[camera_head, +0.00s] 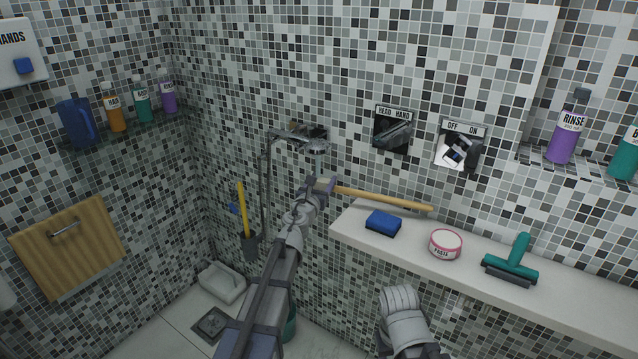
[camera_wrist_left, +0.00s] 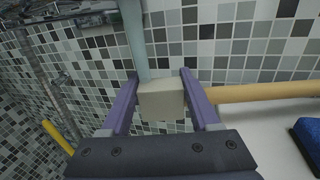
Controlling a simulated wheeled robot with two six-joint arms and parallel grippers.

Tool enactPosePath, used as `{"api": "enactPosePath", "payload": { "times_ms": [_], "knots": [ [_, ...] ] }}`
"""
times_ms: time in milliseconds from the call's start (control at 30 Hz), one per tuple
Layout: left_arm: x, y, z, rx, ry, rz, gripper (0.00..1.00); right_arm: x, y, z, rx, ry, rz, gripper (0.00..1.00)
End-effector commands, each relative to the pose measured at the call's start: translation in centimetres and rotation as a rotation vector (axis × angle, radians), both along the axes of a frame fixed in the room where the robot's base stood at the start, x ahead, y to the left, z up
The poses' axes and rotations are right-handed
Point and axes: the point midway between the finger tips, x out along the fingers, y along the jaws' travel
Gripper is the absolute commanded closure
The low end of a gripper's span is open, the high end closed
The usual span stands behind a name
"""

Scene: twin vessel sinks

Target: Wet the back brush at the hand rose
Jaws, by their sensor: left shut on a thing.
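The back brush has a long wooden handle (camera_head: 385,197) pointing right over the ledge. My left gripper (camera_head: 318,186) is shut on its pale block-shaped head (camera_wrist_left: 162,102), which sits between the purple fingers in the left wrist view (camera_wrist_left: 158,95). The hand rose (camera_head: 300,136) is on the wall just above the brush head. A pale bluish column, which looks like water (camera_wrist_left: 133,38), comes down from it to the brush head. The bristles are hidden. The HEAD/HAND control (camera_head: 392,132) and OFF/ON control (camera_head: 459,150) are on the wall to the right. My right gripper is not visible, only arm links.
The white ledge (camera_head: 570,290) holds a blue sponge (camera_head: 383,223), a pink-and-white tin (camera_head: 445,243) and a teal squeegee (camera_head: 511,262). Bottles line the left shelf; a rinse bottle (camera_head: 568,127) stands right.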

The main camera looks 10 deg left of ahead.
Motion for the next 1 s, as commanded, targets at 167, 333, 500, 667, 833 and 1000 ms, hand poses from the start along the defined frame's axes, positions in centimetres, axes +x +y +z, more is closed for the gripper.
{"api": "enactPosePath", "payload": {
  "times_ms": [167, 333, 500, 667, 833, 1000],
  "knots": [
    [0.1, -0.1, 0.0, -0.001, 0.000, 0.000, 1.00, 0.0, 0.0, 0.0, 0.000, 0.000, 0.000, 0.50],
    [0.1, -0.1, 0.0, -0.001, 0.000, 0.000, 1.00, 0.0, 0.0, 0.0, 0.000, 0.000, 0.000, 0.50],
    [0.1, -0.1, 0.0, -0.001, 0.000, 0.000, 1.00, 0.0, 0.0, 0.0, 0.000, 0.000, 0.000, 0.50],
    [-0.2, -0.1, 0.0, -0.001, 0.000, 0.000, 1.00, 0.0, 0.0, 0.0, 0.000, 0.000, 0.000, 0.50],
    [-1.2, -0.4, 0.0, -0.001, 0.000, 0.000, 1.00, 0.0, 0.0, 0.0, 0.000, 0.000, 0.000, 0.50],
    [-2.6, -0.6, 0.0, -0.001, 0.000, -0.001, 1.00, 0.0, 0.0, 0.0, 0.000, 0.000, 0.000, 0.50]
  ]
}}
